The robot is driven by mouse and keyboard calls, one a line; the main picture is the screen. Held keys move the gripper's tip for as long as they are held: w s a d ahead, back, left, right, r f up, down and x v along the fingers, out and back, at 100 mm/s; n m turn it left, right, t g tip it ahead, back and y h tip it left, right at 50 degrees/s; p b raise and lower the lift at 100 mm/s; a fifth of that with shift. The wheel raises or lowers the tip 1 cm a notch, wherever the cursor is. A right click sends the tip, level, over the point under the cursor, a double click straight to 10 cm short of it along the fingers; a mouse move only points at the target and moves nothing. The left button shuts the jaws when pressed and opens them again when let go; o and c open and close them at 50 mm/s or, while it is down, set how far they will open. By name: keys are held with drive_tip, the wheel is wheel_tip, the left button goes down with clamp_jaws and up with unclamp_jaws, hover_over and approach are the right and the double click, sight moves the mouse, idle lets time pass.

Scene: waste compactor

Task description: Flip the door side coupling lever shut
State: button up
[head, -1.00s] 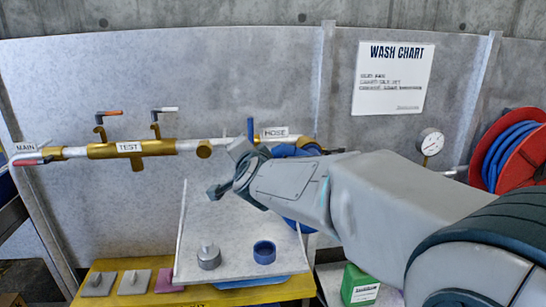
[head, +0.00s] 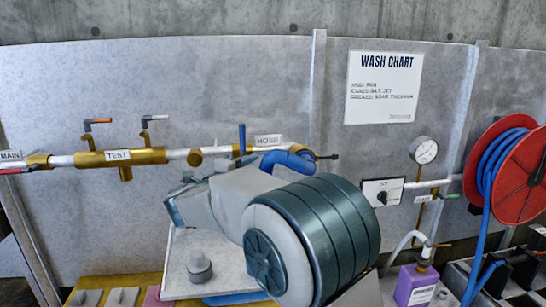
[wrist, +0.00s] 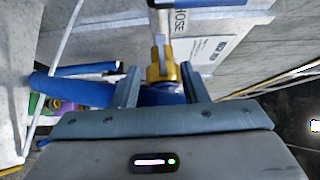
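The brass coupling (wrist: 165,72) joins the pipe under the HOSE label to the blue hose (wrist: 75,88). In the wrist view it lies between the two fingers of my gripper (wrist: 159,80), which are spread apart and appear empty; I cannot tell whether they touch it. A dark lever-like piece (wrist: 110,73) sticks out at left near the hose. In the head view a thin dark lever (head: 328,157) sticks out right from the hose end (head: 290,160). Which lever is the door side one is unclear. My arm hides my fingers and part of the coupling there.
The HOSE valve's blue handle (head: 241,138) stands upright left of the coupling. A sloped grey board (head: 180,245) with a grey cap (head: 199,268) is below. A gauge (head: 424,150), switch box (head: 382,192), purple jug (head: 416,285) and red hose reel (head: 520,180) stand right.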

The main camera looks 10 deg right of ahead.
sight(276, 154)
drive_tip(key=p+x, duration=0.1)
drive_tip(key=x, duration=1)
drive_tip(key=shift+p, duration=0.35)
clamp_jaws()
